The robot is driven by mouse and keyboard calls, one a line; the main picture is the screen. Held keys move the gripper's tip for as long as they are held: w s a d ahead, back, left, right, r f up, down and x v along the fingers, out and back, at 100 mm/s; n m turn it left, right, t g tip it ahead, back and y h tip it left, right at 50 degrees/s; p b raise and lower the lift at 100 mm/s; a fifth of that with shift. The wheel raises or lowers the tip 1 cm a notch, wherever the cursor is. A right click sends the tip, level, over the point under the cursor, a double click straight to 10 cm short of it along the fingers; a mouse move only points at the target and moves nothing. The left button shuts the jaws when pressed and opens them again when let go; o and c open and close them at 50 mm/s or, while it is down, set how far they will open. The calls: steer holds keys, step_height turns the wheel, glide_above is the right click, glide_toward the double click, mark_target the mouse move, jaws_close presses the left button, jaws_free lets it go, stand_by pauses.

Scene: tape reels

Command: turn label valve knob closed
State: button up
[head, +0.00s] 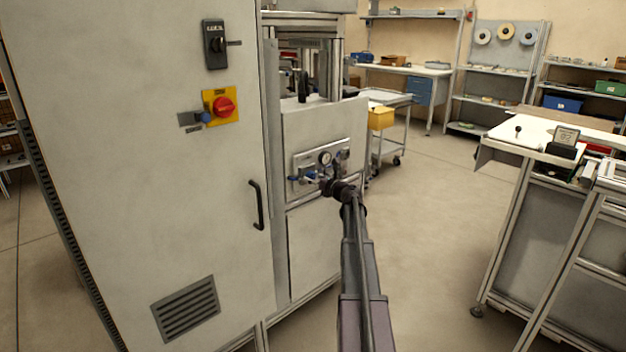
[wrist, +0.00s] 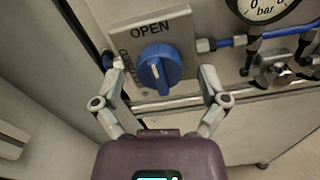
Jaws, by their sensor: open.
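The label valve knob (wrist: 160,68) is a round blue knob with a ridge and a white pointer line, on a grey plate (wrist: 180,22). The plate reads OPEN above the knob, with partly hidden lettering at its left. The knob's ridge stands nearly upright, its pointer line toward the lower middle of the knob. My gripper (wrist: 158,72) is open, with one finger on each side of the knob and gaps visible between them. In the head view my gripper (head: 326,184) is at the small panel (head: 321,152), and hides part of it.
A pressure gauge (wrist: 266,8) marked bar, blue tubing (wrist: 239,40) and a metal fitting (wrist: 275,72) sit right of the knob. A tall grey cabinet (head: 140,120) with a red switch (head: 223,107) and door handle (head: 257,205) stands left. Open floor (head: 430,220) lies right.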

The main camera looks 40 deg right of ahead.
steer(key=c, duration=1.1)
steer(key=shift+c, duration=0.2)
steer(key=shift+a+n, duration=0.1)
steer(key=shift+n, duration=0.3)
steer(key=n, duration=0.8)
steer(key=shift+n, duration=0.3)
steer(key=n, duration=0.8)
steer(key=shift+n, duration=0.3)
steer(key=shift+w, duration=0.1)
